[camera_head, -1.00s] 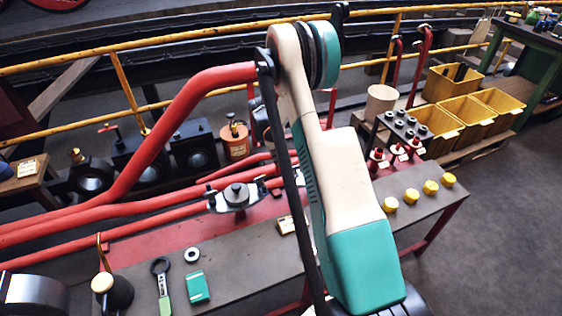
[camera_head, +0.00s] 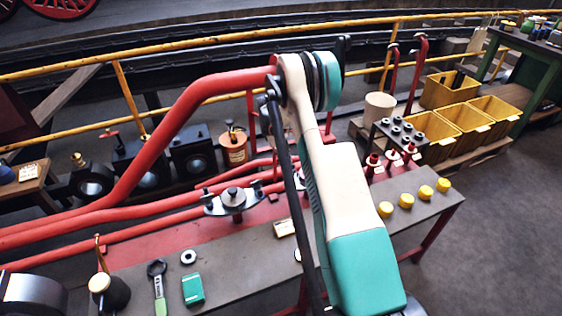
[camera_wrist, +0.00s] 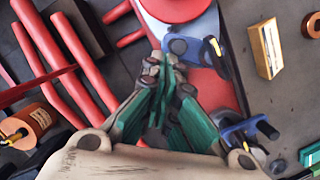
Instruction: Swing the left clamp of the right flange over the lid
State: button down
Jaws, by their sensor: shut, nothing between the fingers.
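My gripper (camera_wrist: 165,75) is shut and empty in the wrist view, its fingertips close to a dark blue clamp (camera_wrist: 208,50) with a black knob and a yellow mark. I cannot tell whether they touch. A second dark blue clamp (camera_wrist: 245,128) sits lower right, beside the fingers. A round red part (camera_wrist: 178,8) is at the top edge, cut off. Much of the flange and lid between the clamps is hidden by my gripper. In the head view my arm hides the right flange; another flange with a grey lid (camera_head: 235,199) shows to its left.
Red pipes (camera_head: 100,215) run along the back of the bench (camera_head: 245,270). A small labelled box (camera_head: 284,228), a ring (camera_head: 188,257), a wrench (camera_head: 158,288) and a green box (camera_head: 193,290) lie on it. Several yellow caps (camera_head: 406,200) line its right end.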

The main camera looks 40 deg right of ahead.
jog(key=shift+m, duration=0.9)
jog(key=shift+s+d, duration=1.3)
jog(key=shift+d, duration=0.3)
jog(key=shift+w, duration=0.1)
